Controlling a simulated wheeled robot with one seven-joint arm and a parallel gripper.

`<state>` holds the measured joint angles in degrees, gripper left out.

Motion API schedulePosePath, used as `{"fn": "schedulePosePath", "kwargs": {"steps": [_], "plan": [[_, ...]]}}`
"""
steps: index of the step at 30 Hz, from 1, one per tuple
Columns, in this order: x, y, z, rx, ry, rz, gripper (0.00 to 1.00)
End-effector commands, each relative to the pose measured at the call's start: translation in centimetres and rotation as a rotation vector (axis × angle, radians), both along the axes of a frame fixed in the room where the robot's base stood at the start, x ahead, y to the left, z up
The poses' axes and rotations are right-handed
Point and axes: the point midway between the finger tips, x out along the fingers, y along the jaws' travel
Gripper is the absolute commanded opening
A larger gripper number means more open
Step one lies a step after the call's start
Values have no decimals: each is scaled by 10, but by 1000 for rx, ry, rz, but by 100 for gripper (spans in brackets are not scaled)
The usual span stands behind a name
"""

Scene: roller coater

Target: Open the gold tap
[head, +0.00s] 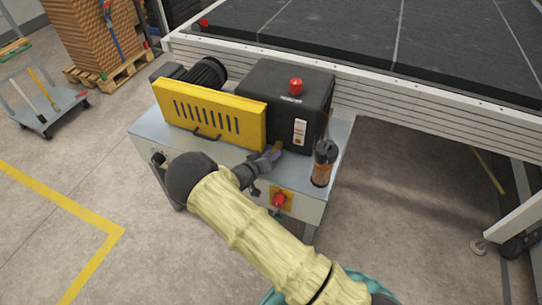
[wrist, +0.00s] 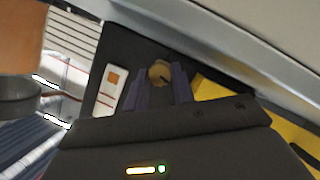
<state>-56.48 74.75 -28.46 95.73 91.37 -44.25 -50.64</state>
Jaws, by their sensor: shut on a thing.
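The gold tap (wrist: 159,71) shows in the wrist view as a small rounded gold piece between the tips of my two purple fingers. My gripper (wrist: 162,82) is shut on it. In the head view my gripper (head: 270,156) is low over the metal cabinet top, in front of the black box. A small brownish-gold bit of the tap (head: 278,146) shows just past the fingertips. The rest of the tap is hidden by the fingers and my wrist.
A black box (head: 262,88) with a red button and a yellow slotted guard (head: 208,113) stand behind my gripper. A dark-topped orange-brown bottle (head: 322,168) stands close to the right. A red knob (head: 279,199) is on the cabinet front (head: 308,208).

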Motion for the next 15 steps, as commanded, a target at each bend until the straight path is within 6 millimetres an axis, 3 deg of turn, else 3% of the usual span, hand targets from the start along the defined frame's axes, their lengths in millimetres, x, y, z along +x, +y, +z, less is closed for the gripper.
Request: {"fn": "schedulePosePath", "kwargs": {"steps": [10,11,14,15], "plan": [[0,1,0,-3,1,3,2],[0,1,0,-3,1,3,27],[0,1,0,-2,1,2,46],[0,1,0,-2,1,2,47]]}}
